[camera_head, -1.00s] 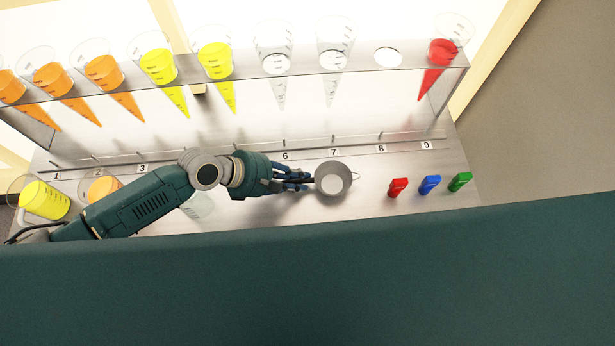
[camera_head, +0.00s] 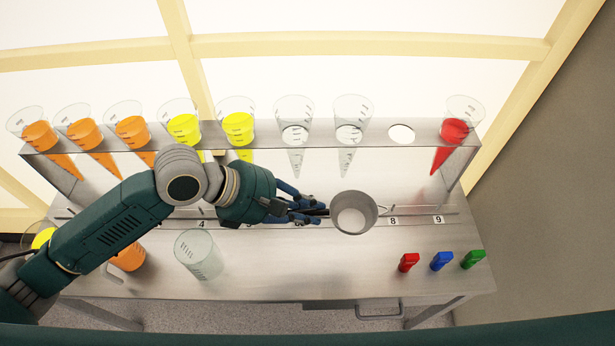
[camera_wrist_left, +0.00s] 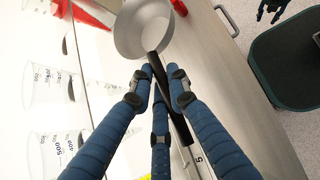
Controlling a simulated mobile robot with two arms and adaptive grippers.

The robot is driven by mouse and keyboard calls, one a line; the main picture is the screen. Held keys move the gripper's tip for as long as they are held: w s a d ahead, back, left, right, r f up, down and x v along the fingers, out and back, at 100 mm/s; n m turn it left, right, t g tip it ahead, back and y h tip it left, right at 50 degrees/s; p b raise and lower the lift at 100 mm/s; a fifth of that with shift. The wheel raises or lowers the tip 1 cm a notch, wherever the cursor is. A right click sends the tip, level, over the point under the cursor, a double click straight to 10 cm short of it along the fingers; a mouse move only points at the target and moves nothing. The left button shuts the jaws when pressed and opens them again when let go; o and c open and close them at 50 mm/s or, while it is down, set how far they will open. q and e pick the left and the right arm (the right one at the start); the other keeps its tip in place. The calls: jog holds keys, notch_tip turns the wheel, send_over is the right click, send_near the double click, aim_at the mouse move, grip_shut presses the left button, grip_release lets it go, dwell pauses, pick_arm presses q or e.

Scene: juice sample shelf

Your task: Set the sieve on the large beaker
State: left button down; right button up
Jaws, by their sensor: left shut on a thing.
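The sieve (camera_head: 338,221) is a grey metal bowl with a black handle. My left gripper (camera_head: 318,213) is shut on the handle and holds the sieve above the table, in front of the label strip. In the left wrist view the blue fingers (camera_wrist_left: 160,95) close around the black handle, with the sieve bowl (camera_wrist_left: 143,28) beyond them. An empty clear beaker (camera_head: 195,258) stands upright on the table, left of the sieve and below my left wrist. Part of my right gripper (camera_wrist_left: 270,8) seems to show, dark, at the top right of the wrist view.
A metal rack (camera_head: 320,135) holds cones of orange, yellow and red juice and two clear empty ones. Beakers with orange (camera_head: 127,257) and yellow juice are partly hidden by my left arm. Red (camera_head: 408,262), blue (camera_head: 441,261) and green (camera_head: 473,259) clips stand at right. The front middle is clear.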

pick_arm(q)
jog(key=shift+r, duration=0.45)
jog(key=a+r+n+t, duration=0.1)
jog(key=a+r, duration=0.4)
jog(key=a, duration=0.5)
jog(key=a+r+n+t+y, duration=0.1)
jog(key=a+r+n+t, duration=0.1)
jog(key=a, duration=0.8)
notch_tip(320, 180, up, 3)
jog(key=shift+s+f+n+y, duration=0.1)
jog(key=shift+s+n+y, duration=0.2)
jog(key=shift+n, duration=0.5)
jog(key=shift+w, duration=0.1)
